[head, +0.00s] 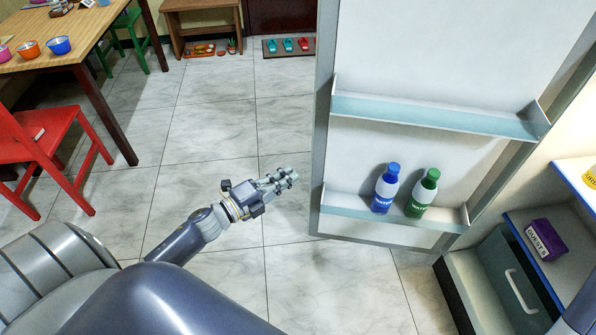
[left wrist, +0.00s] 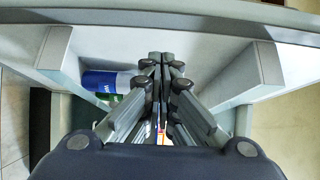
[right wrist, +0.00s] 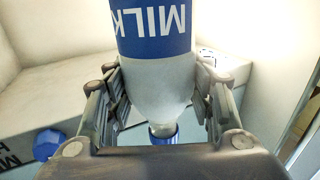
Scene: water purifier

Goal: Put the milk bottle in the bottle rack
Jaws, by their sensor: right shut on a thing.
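The milk bottle (right wrist: 155,28) is white with a blue label and a blue cap, and shows only in the right wrist view. Its "MILK" lettering is upside down there. My right gripper (right wrist: 162,78) is shut around it; this gripper is out of the head view. The lower bottle rack (head: 345,204) on the open fridge door holds a blue bottle (head: 385,190) and a green bottle (head: 423,195), both upright. My left gripper (head: 283,181) is shut and empty, left of the door. In the left wrist view its fingers (left wrist: 161,60) are together.
The upper door rack (head: 430,118) is empty. The fridge, right, has a drawer (head: 512,270) and a purple box (head: 540,240). A red chair (head: 45,150) and a table (head: 80,45) stand left. The tiled floor between is clear.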

